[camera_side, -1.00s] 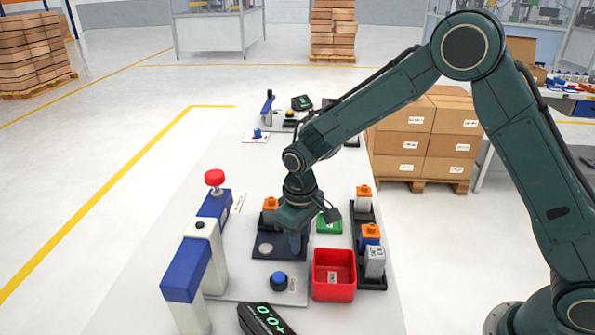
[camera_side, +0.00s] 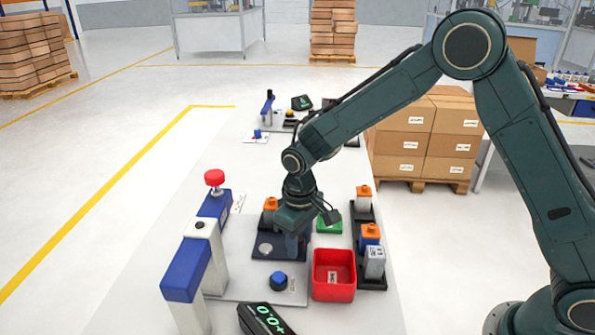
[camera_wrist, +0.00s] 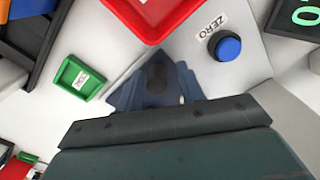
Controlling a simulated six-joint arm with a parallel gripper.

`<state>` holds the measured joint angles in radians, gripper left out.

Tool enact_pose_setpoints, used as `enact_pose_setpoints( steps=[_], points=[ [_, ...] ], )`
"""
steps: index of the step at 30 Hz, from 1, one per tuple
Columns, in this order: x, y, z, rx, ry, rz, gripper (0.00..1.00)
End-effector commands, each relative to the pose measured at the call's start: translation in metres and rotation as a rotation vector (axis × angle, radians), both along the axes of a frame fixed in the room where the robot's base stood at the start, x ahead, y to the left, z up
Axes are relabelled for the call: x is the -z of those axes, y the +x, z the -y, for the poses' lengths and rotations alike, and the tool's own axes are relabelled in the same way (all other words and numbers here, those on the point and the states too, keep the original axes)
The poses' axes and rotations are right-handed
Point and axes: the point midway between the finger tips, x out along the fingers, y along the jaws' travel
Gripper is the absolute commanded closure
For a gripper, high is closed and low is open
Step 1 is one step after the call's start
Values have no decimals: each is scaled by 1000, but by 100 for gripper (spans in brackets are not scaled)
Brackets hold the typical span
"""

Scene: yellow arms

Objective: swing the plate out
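The dark plate (camera_side: 268,254) lies on the light bench board, in the middle of the side view. A pale round disc (camera_side: 265,248) shows on its left part. My gripper (camera_side: 292,243) points down over the plate's right part and hides some of it. In the wrist view the gripper body fills the bottom edge, and a bluish shape with a dark round spot shows just beyond it. I cannot tell there what is finger and what is plate. The finger gap is not clear in either view, nor whether the fingers touch the plate.
A red bin (camera_side: 333,275) and a blue ZERO button (camera_side: 278,281) stand close in front. A green tray (camera_side: 329,225) lies to the right. Dark holders with orange-topped parts (camera_side: 370,232) line the right edge. A blue-white post with a red knob (camera_side: 214,178) stands left.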

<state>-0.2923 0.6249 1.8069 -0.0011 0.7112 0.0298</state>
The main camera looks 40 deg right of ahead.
Motion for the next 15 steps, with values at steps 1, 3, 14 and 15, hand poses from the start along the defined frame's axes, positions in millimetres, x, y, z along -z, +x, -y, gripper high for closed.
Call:
enact_pose_setpoints(
  steps=[1, 3, 14, 15],
  points=[
    [-2, 1, 0, 1, 1, 2, 62],
    [-6, 1, 0, 1, 1, 3, 62],
    [-26, 1, 0, 1, 0, 3, 62],
    [-28, 1, 0, 1, 0, 4, 62]
  ],
)
